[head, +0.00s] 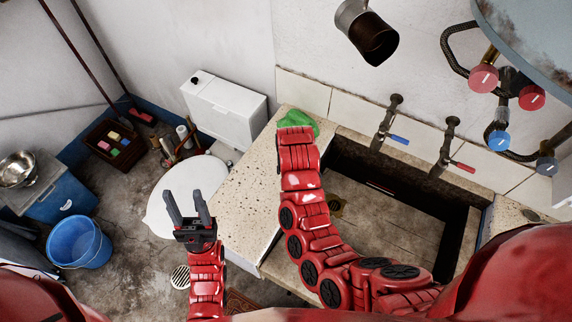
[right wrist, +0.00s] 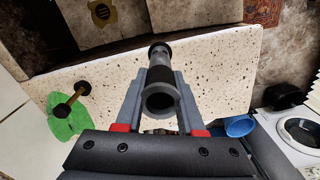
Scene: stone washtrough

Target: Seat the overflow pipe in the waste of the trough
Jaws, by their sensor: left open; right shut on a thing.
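The overflow pipe (right wrist: 160,100) is a dark grey tube with a black collar at its far end. My right gripper (right wrist: 160,82) is shut on it above the speckled stone ledge; in the head view my right arm hides both. The trough (head: 395,225) is a dark sunken basin right of the ledge. The waste also shows at the top left of the right wrist view (right wrist: 101,12), apart from the pipe. My left gripper (head: 188,212) is open and empty, left of the ledge.
A green cloth (head: 301,120) lies at the ledge's back end; a black-and-brass piece (right wrist: 69,104) is on it. Blue-handled (head: 398,138) and red-handled (head: 464,167) taps project over the trough's back. A toilet (head: 165,208) and blue bucket (head: 78,243) stand left.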

